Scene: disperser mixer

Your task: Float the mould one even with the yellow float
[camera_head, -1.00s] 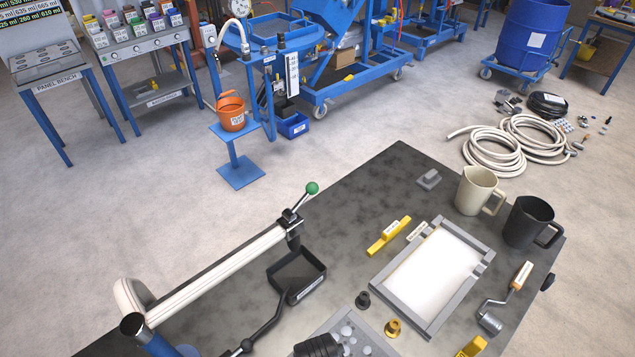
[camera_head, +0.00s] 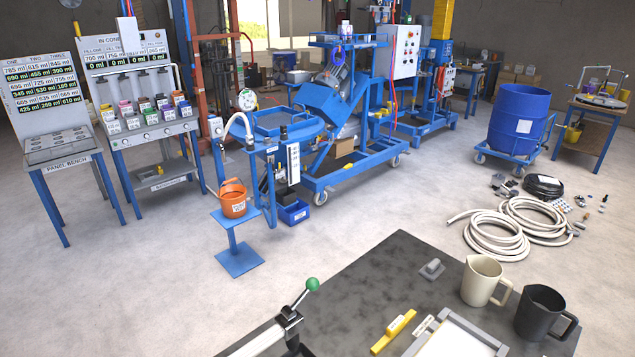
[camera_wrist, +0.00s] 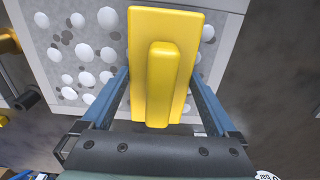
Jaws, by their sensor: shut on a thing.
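In the wrist view a yellow float (camera_wrist: 165,22), a flat rectangular plate with a raised yellow handle, sits between the two blue fingers of my gripper (camera_wrist: 160,84). My gripper is shut on it. Behind the float is a mould (camera_wrist: 32,28) with a pale grey rim and a grey inside dotted with many rounded white lumps. The float hides part of that mould; I cannot tell whether it touches the surface. In the head view another mould with a smooth white fill (camera_head: 455,343) is cut off at the bottom edge. No mould number is readable.
On the dark table (camera_head: 375,280) are a labelled yellow bar (camera_head: 393,333), a small grey block (camera_head: 432,269), a cream jug (camera_head: 483,280) and a black jug (camera_head: 540,312). An orange bucket (camera_head: 233,199) stands on a blue stand beyond. Hoses (camera_head: 520,228) lie on the floor.

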